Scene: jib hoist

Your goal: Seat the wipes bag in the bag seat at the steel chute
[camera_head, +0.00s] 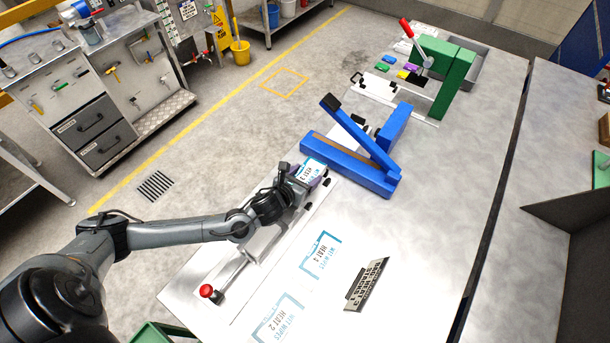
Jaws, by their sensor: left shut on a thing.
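My left gripper (312,182) reaches in from the left over the table, near the front end of the blue lever device (345,165). It is shut on a white wipes bag with blue print (313,168); dark fingers hide part of it. Whether the bag touches the surface below cannot be told. Under my wrist lies a long pale plate (283,250) with a steel rod and red knob (206,291). I cannot make out the bag seat or the steel chute with certainty. My right gripper is not in view.
A green press with a red-handled lever (455,80) stands further back, with small coloured packs nearby. The table's right side is clear.

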